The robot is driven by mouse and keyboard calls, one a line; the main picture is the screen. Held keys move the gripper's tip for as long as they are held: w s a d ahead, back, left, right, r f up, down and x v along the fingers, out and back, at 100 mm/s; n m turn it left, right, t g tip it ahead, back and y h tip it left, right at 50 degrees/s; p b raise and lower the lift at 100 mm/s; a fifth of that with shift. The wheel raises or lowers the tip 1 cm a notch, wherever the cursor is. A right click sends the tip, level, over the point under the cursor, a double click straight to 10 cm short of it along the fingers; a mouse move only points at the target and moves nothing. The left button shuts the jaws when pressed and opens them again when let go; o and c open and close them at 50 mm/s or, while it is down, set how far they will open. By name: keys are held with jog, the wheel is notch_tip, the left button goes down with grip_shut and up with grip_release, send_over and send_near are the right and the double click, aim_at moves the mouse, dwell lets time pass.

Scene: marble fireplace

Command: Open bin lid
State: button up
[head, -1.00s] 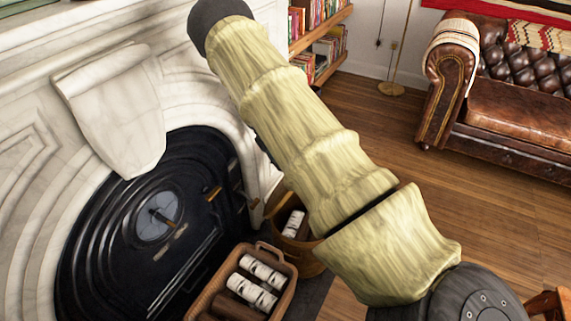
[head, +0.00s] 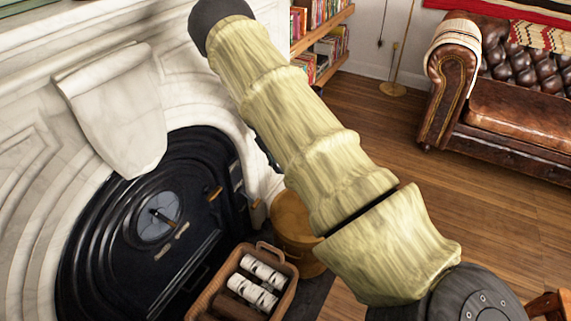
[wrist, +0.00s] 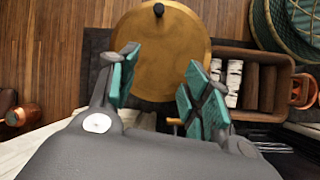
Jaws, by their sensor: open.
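The bin is a round brass container beside the fireplace, partly behind my arm in the head view. Its golden round lid (head: 292,215) now covers the top. In the wrist view the lid (wrist: 160,50) is a flat brass disc with a small black knob (wrist: 158,9) at its far edge. The bin's walls are hidden below it there. My gripper (wrist: 160,75) is open and empty, with its teal finger pads apart over the near part of the lid. I cannot tell whether they touch it. In the head view my arm hides most of the gripper.
A wicker basket (head: 285,303) of logs stands close to the bin; its rim also shows in the wrist view (wrist: 250,54). The black fireplace (head: 110,225) with its marble surround is at left. A leather sofa (head: 520,105) stands far right. Wooden floor (head: 400,140) between is clear.

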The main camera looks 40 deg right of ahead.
notch_tip(320, 180, up, 10)
jog(key=shift+f, duration=0.2)
dwell(0.7)
jog(key=s+a+f+t+y+p, duration=0.1)
jog(key=s+a+f+t+p, duration=0.35)
jog(key=s+a+f, duration=1.3)
jog(key=s+a+r+p, duration=0.1)
jog(key=s+a+p, duration=0.1)
jog(key=s+a, duration=0.2)
jog(key=s+a+r+m+y+p, duration=0.1)
jog(key=s+a, duration=0.3)
jog(key=s, duration=0.7)
jog(key=s+a+r+m+p, duration=0.1)
jog(key=s+a+r+p, duration=0.1)
jog(key=s+a, duration=0.3)
jog(key=s+p, duration=0.1)
jog(key=s, duration=0.1)
jog(key=shift+s+t+y, duration=0.35)
jog(key=shift+y, duration=0.05)
